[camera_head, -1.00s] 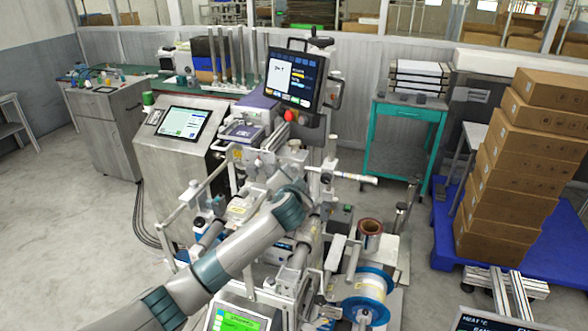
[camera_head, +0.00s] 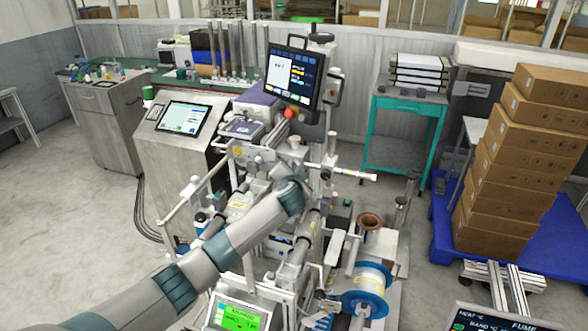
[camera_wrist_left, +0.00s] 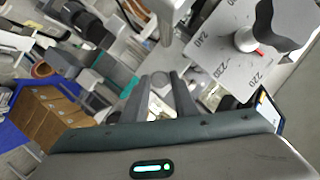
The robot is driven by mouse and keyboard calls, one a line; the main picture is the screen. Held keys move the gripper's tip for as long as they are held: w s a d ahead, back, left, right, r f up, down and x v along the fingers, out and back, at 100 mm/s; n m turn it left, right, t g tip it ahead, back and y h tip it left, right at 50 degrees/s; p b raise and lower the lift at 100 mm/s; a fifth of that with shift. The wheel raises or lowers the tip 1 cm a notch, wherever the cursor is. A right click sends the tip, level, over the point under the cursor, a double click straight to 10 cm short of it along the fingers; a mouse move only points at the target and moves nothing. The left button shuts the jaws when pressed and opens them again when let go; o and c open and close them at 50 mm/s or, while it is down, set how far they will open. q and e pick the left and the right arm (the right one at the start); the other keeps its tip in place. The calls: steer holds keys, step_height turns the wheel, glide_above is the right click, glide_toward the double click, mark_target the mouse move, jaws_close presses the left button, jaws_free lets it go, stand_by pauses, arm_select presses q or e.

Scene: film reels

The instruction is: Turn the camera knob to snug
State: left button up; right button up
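My left arm (camera_head: 225,252) reaches from the lower left to the middle of the machine in the head view, and its hand is mostly hidden among the machine parts there. In the left wrist view my left gripper (camera_wrist_left: 160,88) has two dark fingers standing apart. A pale rounded part shows between or beyond them; I cannot tell whether they touch it. A grey plate (camera_wrist_left: 215,65) printed with 240, 230 and 220 is at the upper right, with a grey knob-like part (camera_wrist_left: 247,38) and red pointer on it. I cannot tell which part is the camera knob. My right gripper is not seen.
A black touchscreen (camera_head: 293,78) stands above the machine, and a slanted console (camera_head: 183,118) is to its left. A white spool with blue rims (camera_head: 370,280) is at the lower right. Stacked cartons (camera_head: 515,155) stand on a blue pallet (camera_head: 440,225). Floor at left is clear.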

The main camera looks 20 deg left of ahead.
arm_select(q)
jaws_close()
steer(key=c, duration=0.5)
jaws_free()
steer(key=shift+d+f+m+b, duration=0.1)
steer(key=shift+f+m+b, duration=0.2)
steer(key=shift+b, duration=0.4)
steer(key=m+y+b, duration=0.1)
steer(key=m+b, duration=0.1)
steer(key=b, duration=0.1)
steer(key=shift+f+t, duration=0.2)
steer(key=shift+t, duration=0.2)
steer(key=shift+r+m+y, duration=0.1)
steer(key=shift+m+y, duration=0.2)
steer(key=shift+m, duration=0.2)
steer(key=shift+r+b, duration=0.15)
steer(key=shift+b, duration=0.15)
steer(key=o, duration=1.1)
steer(key=shift+c, duration=0.2)
